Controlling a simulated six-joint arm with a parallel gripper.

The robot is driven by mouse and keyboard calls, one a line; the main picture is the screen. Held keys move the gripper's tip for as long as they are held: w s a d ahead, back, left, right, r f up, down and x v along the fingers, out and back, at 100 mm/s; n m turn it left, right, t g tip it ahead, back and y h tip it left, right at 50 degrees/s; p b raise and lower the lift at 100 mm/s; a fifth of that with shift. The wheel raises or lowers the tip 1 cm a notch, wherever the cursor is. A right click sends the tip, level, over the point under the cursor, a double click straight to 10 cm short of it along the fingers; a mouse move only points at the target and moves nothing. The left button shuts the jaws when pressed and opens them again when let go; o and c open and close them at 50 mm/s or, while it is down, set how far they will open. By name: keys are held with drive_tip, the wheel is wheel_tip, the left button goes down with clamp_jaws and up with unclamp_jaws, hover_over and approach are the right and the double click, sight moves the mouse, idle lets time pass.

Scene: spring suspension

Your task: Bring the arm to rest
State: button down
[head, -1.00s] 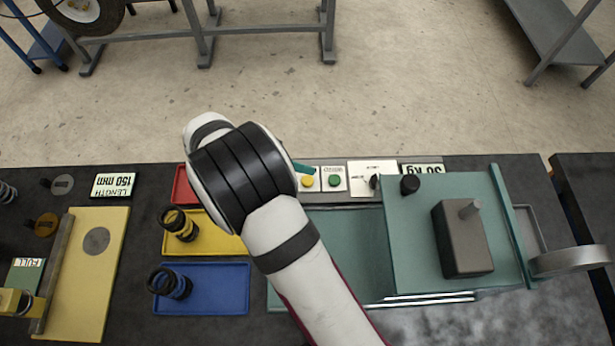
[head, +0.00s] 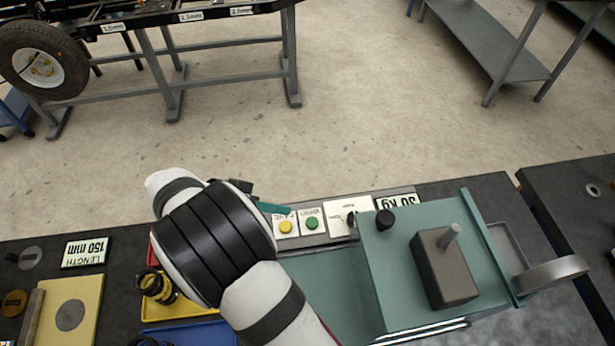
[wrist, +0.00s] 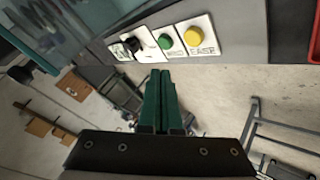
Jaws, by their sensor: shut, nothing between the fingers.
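My gripper (wrist: 160,102) shows in the wrist view as two green fingers side by side, shut with nothing between them. Behind it lie the floor and the edge of the bench. In the head view my arm reaches over the bench, and only a bit of the green fingers (head: 272,208) shows beside the black wrist joint. The fingers are near the panel with the yellow button (head: 286,227) and the green button (head: 311,222). I cannot tell from these views whether they touch anything.
The green press-like machine (head: 385,265) with a grey block (head: 443,268) stands right of my arm. A yellow tray with a black spring (head: 157,286) and a blue tray (head: 190,335) are partly hidden by my arm. Open floor lies beyond the bench.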

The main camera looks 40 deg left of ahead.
drive_tip(key=w+d+r+g, duration=0.1)
drive_tip(key=w+d+r, duration=0.45)
drive_tip(key=d, duration=0.35)
drive_tip(key=w+d+r+g+y, duration=0.1)
drive_tip(key=w+d+r, duration=0.4)
drive_tip(key=d+r, duration=0.3)
drive_tip(key=w+d+r+g, duration=0.1)
drive_tip(key=w+d+r, duration=0.45)
drive_tip(key=d, duration=0.45)
drive_tip(key=s+d+m+g+y, duration=0.2)
drive_tip(key=s+d+m, duration=0.1)
drive_tip(key=s+d, duration=0.8)
drive_tip(key=s+a+f+m+g+y, duration=0.1)
drive_tip(key=s+a+f+m+y, duration=0.1)
drive_tip(key=s, duration=0.5)
drive_tip(key=s+a+f+m+g+y, duration=0.1)
drive_tip(key=s+a+f+m+g, duration=0.1)
drive_tip(key=s, duration=0.5)
wheel_tip(320, 180, down, 3)
drive_tip(key=shift+s+a+r+m+y, duration=0.2)
drive_tip(key=shift+s+a+m+y, duration=0.2)
drive_tip(key=shift+a+m, duration=0.15)
drive_tip(key=shift+w, duration=0.1)
